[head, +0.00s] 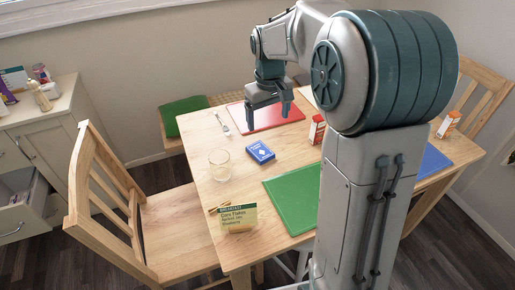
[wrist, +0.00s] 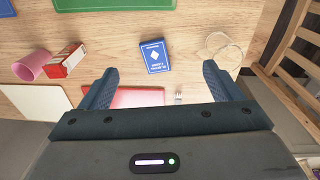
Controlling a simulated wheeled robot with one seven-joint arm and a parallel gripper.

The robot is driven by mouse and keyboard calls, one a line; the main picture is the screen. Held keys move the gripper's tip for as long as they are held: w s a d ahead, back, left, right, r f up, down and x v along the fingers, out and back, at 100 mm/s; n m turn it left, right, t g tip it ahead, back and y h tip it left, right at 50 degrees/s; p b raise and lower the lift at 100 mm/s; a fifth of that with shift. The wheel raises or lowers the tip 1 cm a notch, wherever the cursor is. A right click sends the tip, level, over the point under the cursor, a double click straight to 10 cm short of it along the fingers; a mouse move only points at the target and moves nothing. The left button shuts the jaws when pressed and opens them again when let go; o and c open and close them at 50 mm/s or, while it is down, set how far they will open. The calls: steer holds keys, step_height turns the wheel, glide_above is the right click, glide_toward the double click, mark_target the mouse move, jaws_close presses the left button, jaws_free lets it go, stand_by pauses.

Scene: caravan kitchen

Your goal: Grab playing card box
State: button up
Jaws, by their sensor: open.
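My gripper (head: 268,112) is open and empty above the table near the red placemat, farther back than the box. In the wrist view my gripper (wrist: 165,80) shows its two fingers wide apart. Nothing hides the box.
A red placemat (head: 282,114), green placemat (head: 293,197) and blue placemat (head: 431,163) lie on the table. A glass (head: 219,164) and a breakfast sign (head: 234,219) stand left of the green mat. A red carton (head: 317,129) stands right of the box. A chair (head: 103,190) stands at left.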

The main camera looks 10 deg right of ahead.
steer(key=w+f+n+g+b, duration=0.1)
steer(key=w+f+n+b, duration=0.1)
steer(key=w+f, duration=0.75)
glide_above(260, 150)
steer(key=f, duration=0.7)
steer(key=shift+d+f, duration=0.15)
steer(key=shift+d, duration=0.1)
steer(key=shift+a+f, duration=0.15)
steer(key=shift+f, duration=1.2)
steer(key=shift+a+f, duration=0.1)
steer(key=shift+f, duration=1.2)
steer(key=c, duration=1.1)
